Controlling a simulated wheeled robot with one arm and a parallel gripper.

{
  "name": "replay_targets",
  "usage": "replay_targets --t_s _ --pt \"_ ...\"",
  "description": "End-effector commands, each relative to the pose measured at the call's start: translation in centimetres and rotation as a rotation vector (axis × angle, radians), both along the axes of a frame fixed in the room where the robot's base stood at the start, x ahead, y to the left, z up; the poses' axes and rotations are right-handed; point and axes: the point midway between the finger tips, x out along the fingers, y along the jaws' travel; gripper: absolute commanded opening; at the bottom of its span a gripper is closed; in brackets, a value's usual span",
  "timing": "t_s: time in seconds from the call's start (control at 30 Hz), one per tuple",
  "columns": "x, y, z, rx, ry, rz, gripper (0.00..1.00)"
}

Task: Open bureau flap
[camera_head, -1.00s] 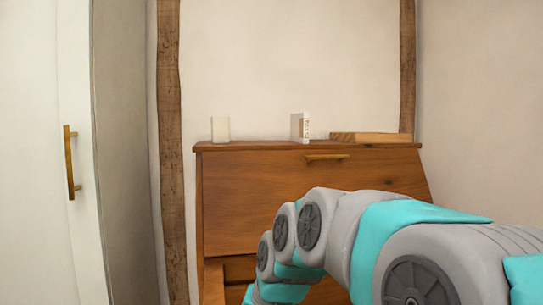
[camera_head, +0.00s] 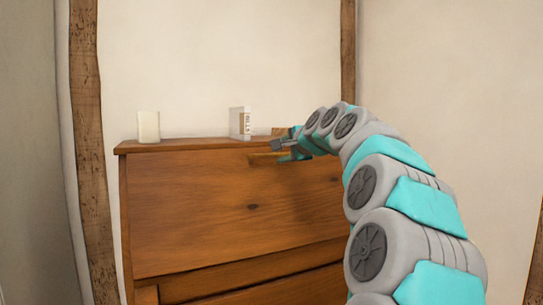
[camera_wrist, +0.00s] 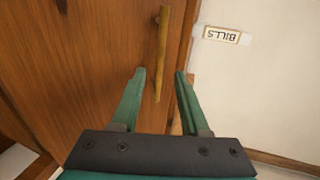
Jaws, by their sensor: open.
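The wooden bureau (camera_head: 160,240) stands against the wall, with its sloping flap (camera_head: 215,205) closed. The flap's brass bar handle (camera_head: 262,159) is near its top edge, partly hidden by my gripper (camera_head: 281,149) in the head view. In the wrist view the handle (camera_wrist: 162,50) runs lengthwise, and its near end lies between the two green fingers of my gripper (camera_wrist: 161,80). The fingers are open and apart, with a gap on either side of the handle. I cannot tell how deep the handle sits between them.
On the bureau top stand a pale candle-like block (camera_head: 148,126) and a white box labelled BILLS (camera_head: 240,123), whose label also shows in the wrist view (camera_wrist: 222,35). A wooden item (camera_head: 284,131) lies behind my gripper. Wooden wall posts (camera_head: 90,150) flank the bureau.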

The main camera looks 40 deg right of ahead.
Motion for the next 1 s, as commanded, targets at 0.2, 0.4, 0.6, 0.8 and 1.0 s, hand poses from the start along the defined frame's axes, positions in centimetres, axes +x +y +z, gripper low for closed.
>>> replay_targets --t_s 0.2,0.4,0.6,0.8,1.0 --pt "2.9 -0.6 -0.8 0.0 0.001 0.002 0.45" --pt "5.2 -1.2 -1.8 0.001 0.005 0.002 0.45" --pt "5.9 -1.2 -1.9 0.0 0.003 0.003 0.45" --pt "5.8 -1.2 -1.9 -0.001 0.002 0.003 0.4" --pt "5.8 -1.2 -1.9 -0.001 0.002 0.002 0.18"
